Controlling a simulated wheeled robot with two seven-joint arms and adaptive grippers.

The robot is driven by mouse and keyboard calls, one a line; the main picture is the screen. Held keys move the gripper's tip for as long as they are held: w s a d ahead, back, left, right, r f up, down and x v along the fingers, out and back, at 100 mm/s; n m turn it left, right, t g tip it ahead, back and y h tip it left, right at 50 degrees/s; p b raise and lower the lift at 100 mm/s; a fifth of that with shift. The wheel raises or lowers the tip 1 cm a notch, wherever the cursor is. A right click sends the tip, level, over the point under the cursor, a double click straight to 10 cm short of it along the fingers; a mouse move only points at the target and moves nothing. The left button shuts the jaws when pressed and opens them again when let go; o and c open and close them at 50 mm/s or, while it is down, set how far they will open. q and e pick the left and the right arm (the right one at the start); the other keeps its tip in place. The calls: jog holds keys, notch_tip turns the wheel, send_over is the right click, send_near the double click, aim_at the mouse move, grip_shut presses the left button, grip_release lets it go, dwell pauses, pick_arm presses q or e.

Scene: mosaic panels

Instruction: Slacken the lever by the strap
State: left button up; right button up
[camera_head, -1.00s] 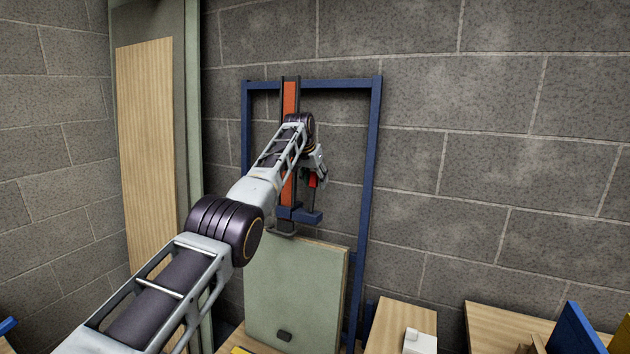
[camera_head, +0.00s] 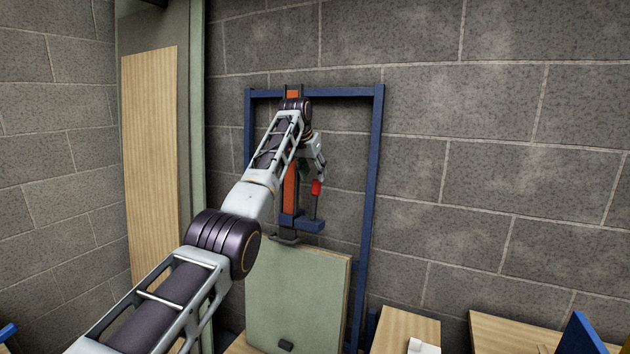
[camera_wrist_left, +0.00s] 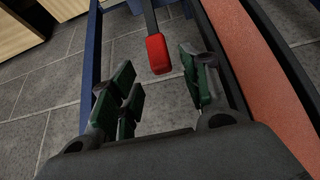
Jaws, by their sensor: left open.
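The lever is a dark bar with a red grip (camera_head: 316,187) in the head view, rising from a blue bracket (camera_head: 307,224) beside an upright orange strap (camera_head: 290,188). In the left wrist view the red grip (camera_wrist_left: 158,54) lies ahead of the fingertips, in line with the gap between them. The orange strap (camera_wrist_left: 262,80) runs along the right. My left gripper (camera_wrist_left: 160,88) is open with nothing between its green-padded fingers. In the head view my left gripper (camera_head: 309,167) is just above the red grip, partly hidden by its own wrist. My right gripper is not in view.
A blue frame (camera_head: 371,180) stands against the grey block wall around the lever. A pale green panel (camera_head: 298,300) leans below. Wooden boxes (camera_head: 405,328) stand at lower right, with a small white block (camera_head: 424,346). A tall wooden panel (camera_head: 152,160) is at left.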

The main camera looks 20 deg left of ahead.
pick_arm(q)
jog(key=shift+v, duration=2.3)
